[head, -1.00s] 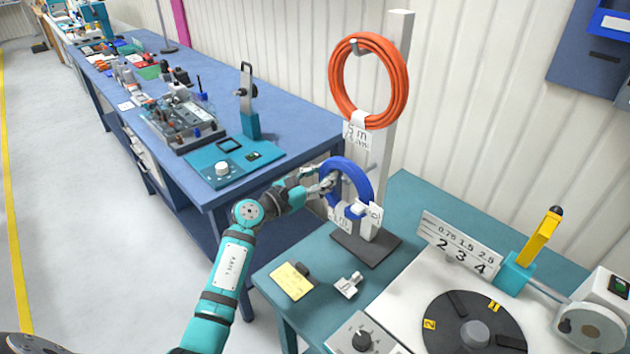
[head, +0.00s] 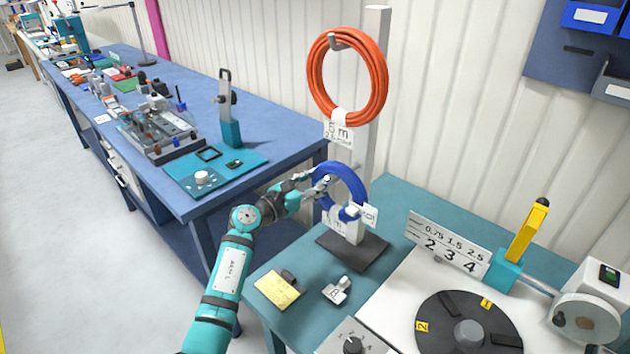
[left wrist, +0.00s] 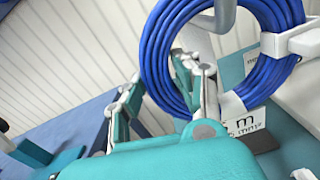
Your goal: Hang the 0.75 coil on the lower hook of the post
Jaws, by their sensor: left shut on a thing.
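The blue coil (head: 355,181) is upright in front of the lower part of the pale post (head: 376,120), with white ties and a tag whose size I cannot read. My left gripper (head: 324,186) is shut on the coil's left side; the coil also fills the upper middle of the left wrist view (left wrist: 157,75). A grey rounded piece (left wrist: 225,14), likely the lower hook, overlaps the coil's top in the left wrist view. I cannot tell whether it passes through the ring. My right gripper is not in view.
An orange coil (head: 318,80) hangs from the upper hook (head: 334,40). The post's dark base (head: 365,250) stands on the teal table (head: 400,205). A yellow note (head: 277,290), a small grey clip (head: 338,290) and a turntable machine (head: 468,330) are in front. A blue workbench (head: 270,120) is at left.

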